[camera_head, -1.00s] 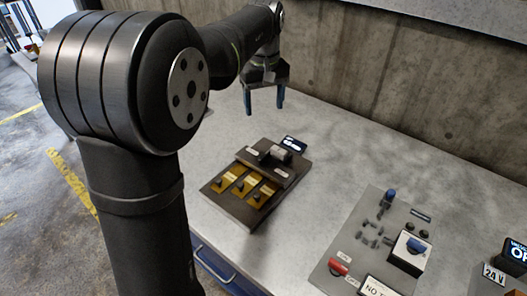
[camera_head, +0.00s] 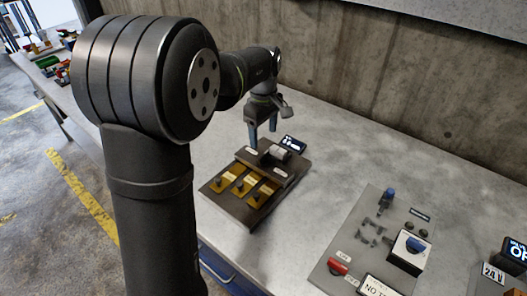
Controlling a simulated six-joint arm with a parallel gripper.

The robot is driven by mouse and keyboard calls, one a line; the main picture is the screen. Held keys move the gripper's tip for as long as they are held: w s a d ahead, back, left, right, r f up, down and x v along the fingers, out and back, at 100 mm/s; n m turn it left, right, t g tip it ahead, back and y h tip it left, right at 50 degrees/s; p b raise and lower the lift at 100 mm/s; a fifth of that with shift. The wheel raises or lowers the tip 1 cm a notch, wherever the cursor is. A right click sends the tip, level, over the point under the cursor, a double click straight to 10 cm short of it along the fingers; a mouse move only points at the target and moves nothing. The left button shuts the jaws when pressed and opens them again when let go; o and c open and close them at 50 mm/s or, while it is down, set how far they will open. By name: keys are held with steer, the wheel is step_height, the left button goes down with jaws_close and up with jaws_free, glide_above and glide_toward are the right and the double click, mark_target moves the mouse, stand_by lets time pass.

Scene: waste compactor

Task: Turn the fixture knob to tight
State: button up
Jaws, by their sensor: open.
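The fixture (camera_head: 233,208) is a dark brown block on the grey bench, with several brass-coloured plates on its front step. A dark grey knob (camera_head: 280,151) sits on its raised back part, between two small light labels. A small dark display with light markings (camera_head: 294,143) stands just behind it. My gripper (camera_head: 263,138) points down with its two blue-grey fingers open, above the back of the fixture and close to the knob's left side. I cannot tell whether a finger touches the knob. The label lettering is too small to read.
A grey control panel (camera_head: 345,236) with a red handle (camera_head: 338,266), a blue-topped lever (camera_head: 388,196) and a blue switch (camera_head: 415,244) lies to the right. The bench between fixture and panel is clear.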

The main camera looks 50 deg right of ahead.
mark_target(263, 155)
step_height(263, 155, down, 8)
steer(key=shift+c, duration=0.5)
steer(key=c, duration=0.9)
